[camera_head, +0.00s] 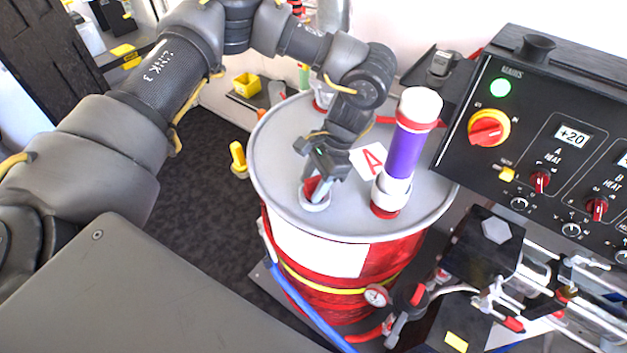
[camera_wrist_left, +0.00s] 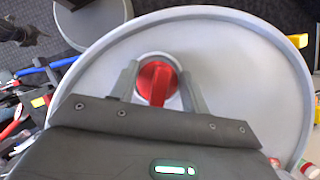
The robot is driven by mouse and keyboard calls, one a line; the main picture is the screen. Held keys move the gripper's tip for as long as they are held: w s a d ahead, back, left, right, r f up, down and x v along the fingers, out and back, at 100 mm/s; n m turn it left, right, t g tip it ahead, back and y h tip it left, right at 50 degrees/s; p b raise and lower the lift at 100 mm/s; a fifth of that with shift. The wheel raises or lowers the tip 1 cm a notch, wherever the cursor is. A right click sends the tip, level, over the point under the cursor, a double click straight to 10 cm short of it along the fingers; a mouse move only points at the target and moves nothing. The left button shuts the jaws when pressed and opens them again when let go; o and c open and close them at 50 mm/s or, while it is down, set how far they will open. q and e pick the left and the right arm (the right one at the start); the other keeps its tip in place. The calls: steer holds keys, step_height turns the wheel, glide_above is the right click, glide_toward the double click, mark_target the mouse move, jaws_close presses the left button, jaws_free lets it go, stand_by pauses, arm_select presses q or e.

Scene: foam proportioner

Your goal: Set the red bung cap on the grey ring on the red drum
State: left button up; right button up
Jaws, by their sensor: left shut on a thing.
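The red bung cap (camera_head: 312,187) is between the fingers of my left gripper (camera_head: 320,184), at the grey ring (camera_head: 316,205) on the lid of the red drum (camera_head: 330,302). In the left wrist view the cap (camera_wrist_left: 160,77) shows as a red disc with a raised bar, with a finger on each side. The pale ring (camera_wrist_left: 144,58) shows around the cap's far edge there. I cannot tell whether the cap rests on the ring or is just above it. My left gripper is shut on the cap. My right gripper is not in view.
A purple and white cylinder (camera_head: 405,150) stands upright on the lid, right of my gripper. A card marked A (camera_head: 370,159) lies between them. The black control panel (camera_head: 550,130) stands at the right. The lid's front left is clear.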

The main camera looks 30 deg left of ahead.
arm_select(q)
steer(key=shift+p, duration=0.3)
stand_by(0.6)
steer(key=shift+p, duration=0.3)
steer(key=shift+f, duration=0.4)
stand_by(0.4)
steer(key=shift+r, duration=0.2)
steer(key=shift+r+p, duration=0.65)
steer(key=shift+p, duration=0.1)
stand_by(0.4)
steer(key=shift+p, duration=0.3)
steer(key=shift+f+b, duration=0.4)
steer(key=shift+f, duration=0.45)
stand_by(0.5)
